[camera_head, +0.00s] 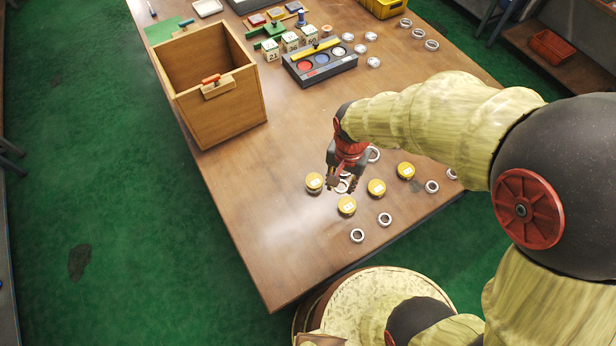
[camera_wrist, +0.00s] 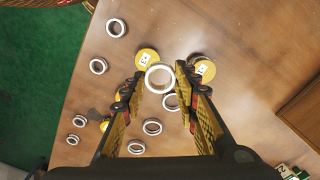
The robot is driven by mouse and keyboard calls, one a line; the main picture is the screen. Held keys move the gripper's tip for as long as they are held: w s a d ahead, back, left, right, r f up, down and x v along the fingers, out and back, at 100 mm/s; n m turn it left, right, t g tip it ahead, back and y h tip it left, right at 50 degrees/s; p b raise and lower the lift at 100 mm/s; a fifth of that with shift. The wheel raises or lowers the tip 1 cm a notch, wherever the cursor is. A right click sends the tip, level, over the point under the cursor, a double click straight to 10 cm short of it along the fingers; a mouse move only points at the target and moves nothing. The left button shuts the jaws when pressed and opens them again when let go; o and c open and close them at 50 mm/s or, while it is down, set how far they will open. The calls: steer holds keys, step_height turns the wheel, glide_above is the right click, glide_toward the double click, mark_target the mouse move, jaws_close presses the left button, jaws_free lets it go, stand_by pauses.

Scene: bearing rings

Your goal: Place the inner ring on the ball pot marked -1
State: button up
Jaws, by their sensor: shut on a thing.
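My gripper (camera_head: 342,182) is shut on a pale metal ring (camera_wrist: 160,78), which sits between its fingertips (camera_wrist: 160,82) in the wrist view. The ring looks held above the table among the yellow ball pots. In the head view the pots are at left (camera_head: 314,182), front (camera_head: 347,205), middle (camera_head: 376,187) and right (camera_head: 406,171). In the wrist view one pot (camera_wrist: 147,58) lies just beyond the ring and another (camera_wrist: 205,69) is at right, partly behind a finger. Their white labels are too small to read surely, so I cannot tell which is marked -1.
Loose rings lie nearby, such as one (camera_head: 357,235) and another (camera_head: 385,219) near the table's front edge. A wooden box (camera_head: 215,105) stands at the left. A dark tray with coloured discs (camera_head: 320,75) and numbered blocks (camera_head: 271,50) are farther back. Bare table (camera_head: 250,200) is at left front.

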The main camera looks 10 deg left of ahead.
steer(key=w+a+f, duration=0.3)
steer(key=w+a, duration=0.1)
steer(key=a, duration=0.1)
steer(key=b, duration=0.2)
glide_above(314, 180)
steer(key=f, duration=0.5)
steer(key=shift+s+d+f, duration=0.15)
steer(key=shift+s+f, duration=0.05)
steer(key=shift+w+f, duration=0.1)
steer(key=shift+f, duration=0.25)
steer(key=shift+f+b, duration=0.4)
steer(key=shift+f, duration=0.9)
steer(key=shift+f, duration=0.2)
steer(key=o, duration=1.1)
steer(key=shift+c, duration=0.2)
steer(key=shift+o, duration=0.5)
steer(key=shift+r, duration=0.1)
